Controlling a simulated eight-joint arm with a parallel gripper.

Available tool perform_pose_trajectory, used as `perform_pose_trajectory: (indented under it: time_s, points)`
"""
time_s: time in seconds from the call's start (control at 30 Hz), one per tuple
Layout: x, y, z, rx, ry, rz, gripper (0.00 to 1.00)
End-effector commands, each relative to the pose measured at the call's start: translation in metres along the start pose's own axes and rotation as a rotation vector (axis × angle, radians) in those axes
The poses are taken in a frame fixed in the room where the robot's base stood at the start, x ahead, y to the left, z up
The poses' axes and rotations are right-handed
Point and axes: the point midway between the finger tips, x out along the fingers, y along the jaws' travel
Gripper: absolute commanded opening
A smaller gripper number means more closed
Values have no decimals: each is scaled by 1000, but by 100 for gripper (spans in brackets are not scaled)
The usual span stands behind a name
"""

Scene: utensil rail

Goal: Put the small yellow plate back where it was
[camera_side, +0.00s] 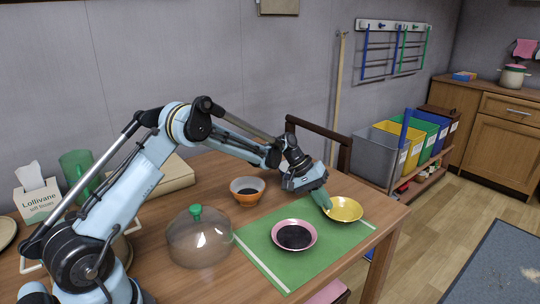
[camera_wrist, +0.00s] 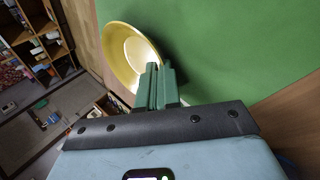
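The small yellow plate (camera_side: 346,211) is at the far right corner of the green mat, near the table edge. It looks about level; I cannot tell whether it rests or hangs slightly above the surface. My gripper (camera_side: 324,203) reaches down to the plate's left rim. In the wrist view, the green fingers (camera_wrist: 158,82) are close together at the rim of the yellow plate (camera_wrist: 122,50) and appear shut on it. The exact contact is partly hidden by the fingers.
A pink plate with a dark centre (camera_side: 294,235) lies on the green mat (camera_side: 268,267). A clear dome with a green knob (camera_side: 199,240) and an orange bowl (camera_side: 247,191) stand to the left. A dark chair (camera_side: 318,136) is behind the table; colored bins (camera_side: 410,148) stand beyond.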

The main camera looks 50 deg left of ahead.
Motion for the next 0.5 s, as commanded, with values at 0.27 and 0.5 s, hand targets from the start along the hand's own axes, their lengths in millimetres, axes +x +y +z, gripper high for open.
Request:
perform_pose_trajectory:
  time_s: [0.27,0.5]
  points:
    - [0,0,0,0,0,0,29]
    - [-4,1,0,-1,0,-1,29]
